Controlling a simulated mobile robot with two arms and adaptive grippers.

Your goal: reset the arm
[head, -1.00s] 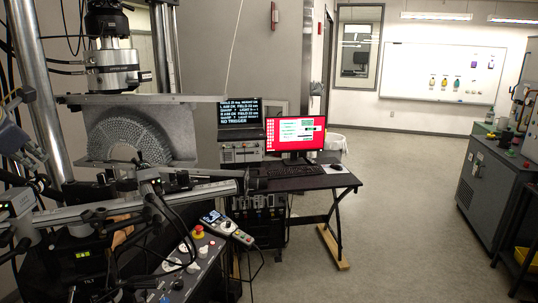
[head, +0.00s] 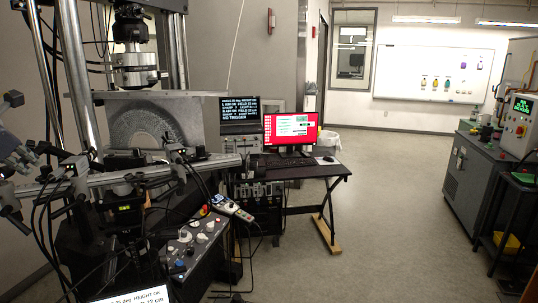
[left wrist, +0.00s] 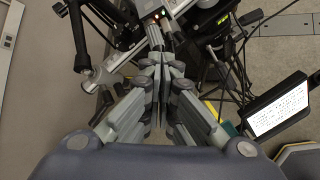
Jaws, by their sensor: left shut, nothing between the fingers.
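My left gripper (head: 28,153) shows at the left edge of the head view, beside the test frame and its rail. In the left wrist view my left gripper (left wrist: 160,75) is shut, its fingers together with nothing between them. Black stands, cables and a clamp bar lie beyond the fingertips. The grey arched lattice specimen (head: 157,128) sits under a plate in the test frame, below the load cell (head: 135,72). My right gripper is in neither view.
A control box (head: 190,245) with knobs and a handheld pendant (head: 232,210) stands right of the rail (head: 125,177). A lit text screen (left wrist: 278,105) is close at the gripper's right. A desk (head: 310,171) with a monitor stands beyond. The floor (head: 390,230) to the right is open.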

